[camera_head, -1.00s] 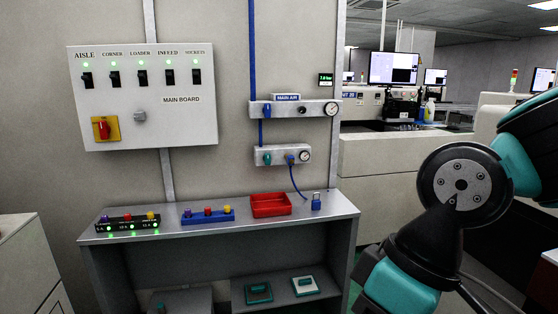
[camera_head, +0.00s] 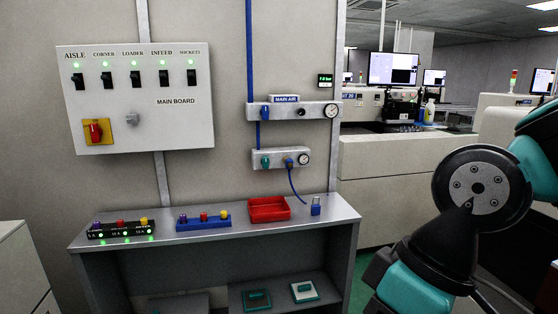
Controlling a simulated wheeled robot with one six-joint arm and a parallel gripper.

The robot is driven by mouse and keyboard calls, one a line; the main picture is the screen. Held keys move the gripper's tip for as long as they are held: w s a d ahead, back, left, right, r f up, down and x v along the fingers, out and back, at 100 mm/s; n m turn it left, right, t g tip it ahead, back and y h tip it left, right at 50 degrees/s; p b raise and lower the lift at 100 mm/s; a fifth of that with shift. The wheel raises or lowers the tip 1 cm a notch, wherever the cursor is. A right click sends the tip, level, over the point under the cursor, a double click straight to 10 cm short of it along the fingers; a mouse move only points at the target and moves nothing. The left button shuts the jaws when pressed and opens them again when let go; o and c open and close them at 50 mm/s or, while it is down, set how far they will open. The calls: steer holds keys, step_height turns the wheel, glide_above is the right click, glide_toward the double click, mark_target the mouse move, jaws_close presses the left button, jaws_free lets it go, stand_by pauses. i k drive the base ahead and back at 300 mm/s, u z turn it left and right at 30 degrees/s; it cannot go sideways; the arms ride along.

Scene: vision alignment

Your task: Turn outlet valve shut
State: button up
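Two air panels are on the wall. The upper one, labelled MAIN AIR (camera_head: 286,99), has a blue valve handle (camera_head: 265,113) at its left and a round gauge (camera_head: 331,111) at its right. The lower panel (camera_head: 281,158) has a teal valve handle (camera_head: 265,162), a blue fitting with a blue hose, and a small gauge (camera_head: 304,158). No label tells which is the outlet valve. My arm's teal and black links fill the right side, apart from both panels. My gripper is out of view.
The main board (camera_head: 135,98) with lit switches hangs at left. Pale machine cabinets (camera_head: 385,175) stand behind at right.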

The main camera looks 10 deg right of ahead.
mark_target(264, 162)
steer(key=u, duration=0.1)
steer(key=i, duration=1.25)
steer(key=u, duration=0.55)
